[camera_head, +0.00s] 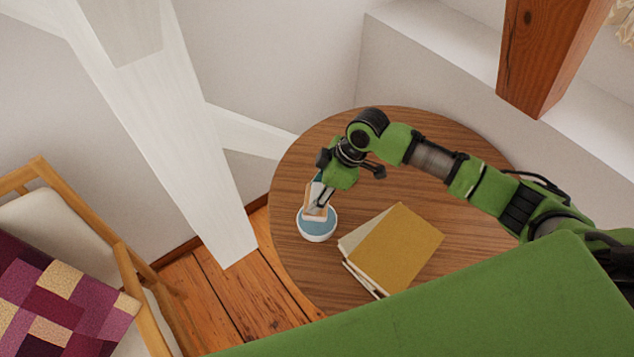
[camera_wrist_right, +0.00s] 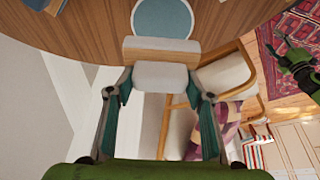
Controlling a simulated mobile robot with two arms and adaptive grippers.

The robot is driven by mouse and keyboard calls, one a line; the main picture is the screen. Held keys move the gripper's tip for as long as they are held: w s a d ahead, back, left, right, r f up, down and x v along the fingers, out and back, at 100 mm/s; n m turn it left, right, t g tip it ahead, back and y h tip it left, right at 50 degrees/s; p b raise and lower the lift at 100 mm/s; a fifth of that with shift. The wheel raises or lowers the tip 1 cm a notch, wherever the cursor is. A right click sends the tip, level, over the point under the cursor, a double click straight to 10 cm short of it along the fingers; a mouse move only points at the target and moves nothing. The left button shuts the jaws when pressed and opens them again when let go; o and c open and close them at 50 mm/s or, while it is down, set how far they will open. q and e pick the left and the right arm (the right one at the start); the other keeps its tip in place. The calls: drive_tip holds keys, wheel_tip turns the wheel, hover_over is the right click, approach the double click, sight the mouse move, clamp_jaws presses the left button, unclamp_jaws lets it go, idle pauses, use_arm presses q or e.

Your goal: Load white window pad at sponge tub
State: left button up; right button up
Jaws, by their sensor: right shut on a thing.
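My right gripper (camera_head: 322,193) is shut on the white window pad (camera_head: 315,202), a white block with a wood-coloured strip. In the right wrist view the pad (camera_wrist_right: 160,74) sits between the two fingertips (camera_wrist_right: 160,92), its wooden strip towards the tub. The sponge tub (camera_head: 317,238) is a small round white bowl with a blue inside, standing near the table's left edge. The pad's lower end overlaps the tub's far side in the head view; I cannot tell whether it touches. The tub's blue inside (camera_wrist_right: 162,17) also shows just beyond the pad. My left gripper is not in the head view.
The round wooden table (camera_head: 420,125) carries stacked books (camera_head: 397,250), mustard on top, right of the tub. A white timber brace (camera_head: 165,120) stands to the left. A wooden armchair (camera_head: 125,262) with a patchwork cover is at lower left. The table's back is clear.

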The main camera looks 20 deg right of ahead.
drive_tip(key=shift+f, duration=0.35)
drive_tip(key=shift+n, duration=0.3)
wheel_tip(320, 180, down, 6)
drive_tip(key=b, duration=0.6)
drive_tip(key=shift+r, duration=0.1)
drive_tip(key=shift+f+b, duration=0.4)
drive_tip(key=shift+f, duration=0.1)
idle(0.4)
drive_tip(key=shift+s+p, duration=0.1)
drive_tip(key=shift+p, duration=0.2)
idle(1.3)
wheel_tip(320, 180, up, 7)
drive_tip(key=p, duration=0.7)
idle(0.7)
